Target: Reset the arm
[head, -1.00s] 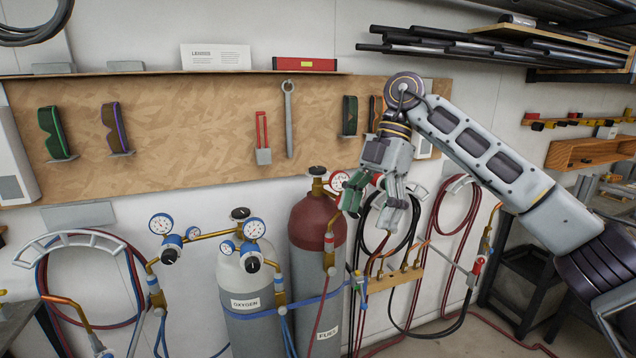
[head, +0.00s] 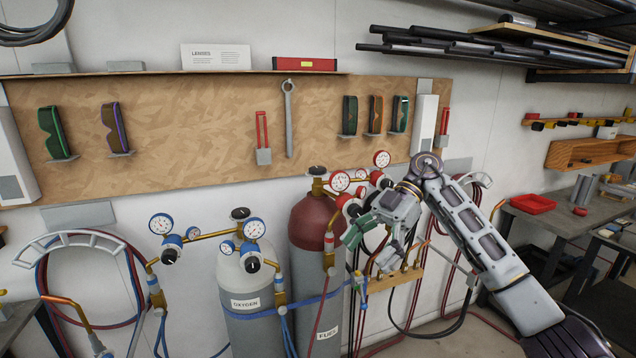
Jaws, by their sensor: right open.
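My right gripper (head: 370,246) shows in the head view at the end of my right arm, which comes in from the lower right. Its fingers are apart and hold nothing that I can see. They point down and to the left, in front of the brass torch rack (head: 398,280) and to the right of the dark red fuel cylinder (head: 304,225). I cannot tell whether the fingers touch anything there. The hand covers part of the hoses behind it. My left gripper is out of the picture.
A grey oxygen cylinder (head: 247,297) with gauges stands left of the red one. A wooden board (head: 205,140) with goggles and a wrench (head: 288,120) hangs above. Coiled hoses hang on both sides. A red tray (head: 533,204) lies on the right bench. Pipes (head: 470,45) lie on a high shelf.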

